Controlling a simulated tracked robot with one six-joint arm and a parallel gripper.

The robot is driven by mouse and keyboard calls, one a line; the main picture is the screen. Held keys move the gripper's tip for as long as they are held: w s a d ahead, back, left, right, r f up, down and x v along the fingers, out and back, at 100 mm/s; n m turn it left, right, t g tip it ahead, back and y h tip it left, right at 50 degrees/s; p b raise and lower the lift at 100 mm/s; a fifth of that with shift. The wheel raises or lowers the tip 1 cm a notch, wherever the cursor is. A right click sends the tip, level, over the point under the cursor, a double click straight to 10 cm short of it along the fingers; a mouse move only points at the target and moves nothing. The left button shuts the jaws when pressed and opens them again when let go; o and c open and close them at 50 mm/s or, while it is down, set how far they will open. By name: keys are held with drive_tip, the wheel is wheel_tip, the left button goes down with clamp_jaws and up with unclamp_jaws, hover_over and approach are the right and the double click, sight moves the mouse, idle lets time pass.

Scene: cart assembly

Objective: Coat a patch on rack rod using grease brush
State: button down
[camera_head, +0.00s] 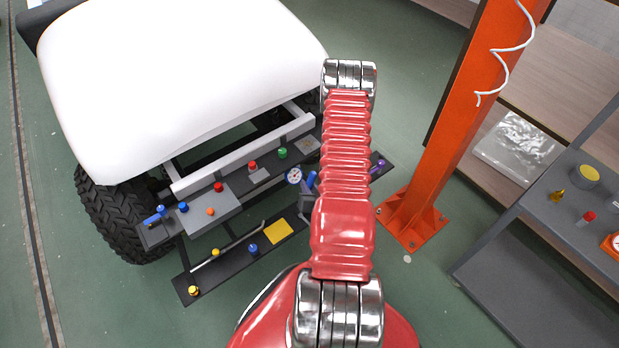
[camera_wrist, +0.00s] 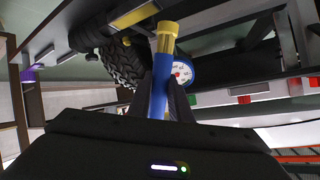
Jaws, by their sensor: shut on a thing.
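My gripper (camera_wrist: 170,88) is shut on a blue-handled tool with a yellow-brass collar, which looks like the grease brush (camera_wrist: 160,75). Its handle stands between the dark fingers in the wrist view, and bristles cannot be made out. In the head view my red arm hides most of my gripper (camera_head: 307,205); a bit of blue (camera_head: 311,180) shows beside it, at the cart's front. A thin pale rod (camera_head: 238,244) runs along the lower dark shelf, left of my gripper and apart from it. It may be the rack rod, but I cannot tell for sure.
The cart's dark front shelf (camera_head: 158,234) carries several coloured knobs and a round gauge (camera_head: 294,176). The gauge (camera_wrist: 182,72) also shows behind the tool. An orange post (camera_head: 460,110) stands on the right, near a grey bench (camera_head: 500,240). Green floor is clear in front.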

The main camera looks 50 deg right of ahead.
sight(309, 183)
drive_tip(key=shift+d+r, duration=0.1)
drive_tip(key=shift+r, duration=2.45)
